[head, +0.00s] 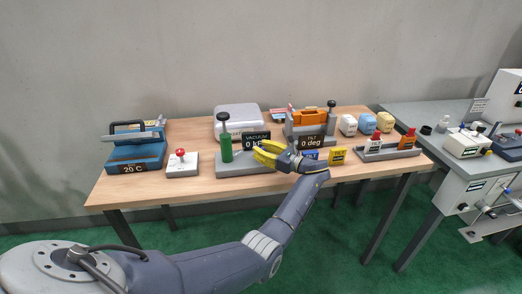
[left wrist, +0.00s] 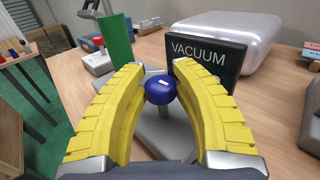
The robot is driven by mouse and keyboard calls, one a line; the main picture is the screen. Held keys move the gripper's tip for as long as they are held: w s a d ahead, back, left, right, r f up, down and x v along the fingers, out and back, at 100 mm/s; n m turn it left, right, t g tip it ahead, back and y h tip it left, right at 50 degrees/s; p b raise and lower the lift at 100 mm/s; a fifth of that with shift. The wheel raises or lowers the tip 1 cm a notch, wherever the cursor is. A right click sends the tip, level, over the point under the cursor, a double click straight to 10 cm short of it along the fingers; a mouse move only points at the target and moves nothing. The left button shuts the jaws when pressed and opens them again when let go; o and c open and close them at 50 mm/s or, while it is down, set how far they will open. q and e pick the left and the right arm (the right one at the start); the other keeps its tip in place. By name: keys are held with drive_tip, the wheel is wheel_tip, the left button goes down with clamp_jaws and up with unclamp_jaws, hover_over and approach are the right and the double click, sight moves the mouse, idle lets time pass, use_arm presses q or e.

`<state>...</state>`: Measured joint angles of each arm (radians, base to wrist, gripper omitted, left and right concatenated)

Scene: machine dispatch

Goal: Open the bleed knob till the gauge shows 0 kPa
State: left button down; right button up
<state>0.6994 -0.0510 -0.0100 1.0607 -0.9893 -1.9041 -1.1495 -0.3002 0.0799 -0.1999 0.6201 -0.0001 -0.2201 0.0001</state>
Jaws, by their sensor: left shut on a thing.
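The bleed knob is a small dark blue knob (left wrist: 160,90) on the grey base of the vacuum unit (head: 232,168). In the left wrist view it sits between the two yellow fingers of my left gripper (left wrist: 162,78), which is shut on it. In the head view my left gripper (head: 266,152) hides the knob. The black gauge sign (head: 255,138) reads VACUUM; its value line is partly covered by the gripper, with a "k" showing and the number not clear. In the left wrist view only the word VACUUM shows on the sign (left wrist: 205,55). My right gripper is not in view.
A green cylinder (head: 226,149) with a black-knobbed plunger stands left of the sign. A silver case (head: 238,119) is behind it. An orange-topped tilt fixture (head: 310,120) and small yellow and blue blocks are to the right. A red-knobbed box (head: 182,163) is at the left.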

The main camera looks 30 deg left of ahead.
use_arm(q)
drive_tip(key=shift+r, duration=0.2)
drive_tip(key=c, duration=1.1)
unclamp_jaws()
drive_tip(key=shift+f, duration=0.1)
drive_tip(key=shift+o, duration=0.2)
drive_tip(key=d, duration=1.2)
drive_tip(key=shift+s, duration=0.2)
drive_tip(key=shift+a, duration=0.1)
